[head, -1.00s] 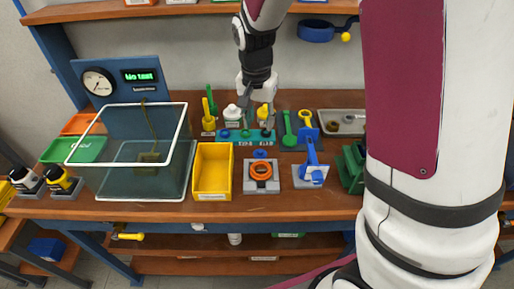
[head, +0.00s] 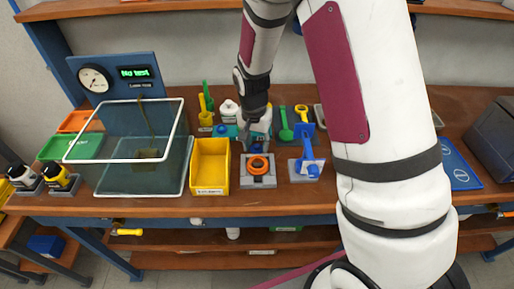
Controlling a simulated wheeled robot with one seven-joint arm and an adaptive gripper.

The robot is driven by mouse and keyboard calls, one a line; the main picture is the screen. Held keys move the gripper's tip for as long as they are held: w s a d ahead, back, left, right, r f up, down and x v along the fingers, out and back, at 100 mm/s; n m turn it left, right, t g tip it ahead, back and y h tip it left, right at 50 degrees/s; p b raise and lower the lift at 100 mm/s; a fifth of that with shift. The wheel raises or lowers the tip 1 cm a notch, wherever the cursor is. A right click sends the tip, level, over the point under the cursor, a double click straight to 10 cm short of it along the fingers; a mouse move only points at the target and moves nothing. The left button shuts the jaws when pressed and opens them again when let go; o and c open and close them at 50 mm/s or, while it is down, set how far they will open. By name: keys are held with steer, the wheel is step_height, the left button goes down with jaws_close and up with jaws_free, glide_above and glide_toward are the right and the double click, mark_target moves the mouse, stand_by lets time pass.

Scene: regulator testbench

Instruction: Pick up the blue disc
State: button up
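My gripper (head: 256,143) points down over the back of the grey fixture with the orange ring (head: 258,163). Its fingers look spread apart. A small blue disc (head: 257,149) shows just behind the orange ring, below and between the fingertips. I cannot tell whether the fingers touch it. Another round blue piece (head: 222,129) sits at the left end of the teal rack, left of my gripper. The gripper hides much of the rack.
A yellow bin (head: 210,187) stands left of the fixture, and a glass-walled tank (head: 140,180) is further left. A blue upright tool on a pale plate (head: 307,158) stands close on the right. Green and yellow tools (head: 286,134) stand behind it.

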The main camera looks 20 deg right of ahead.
steer(key=shift+c, duration=0.2)
steer(key=c, duration=0.8)
jaws_close()
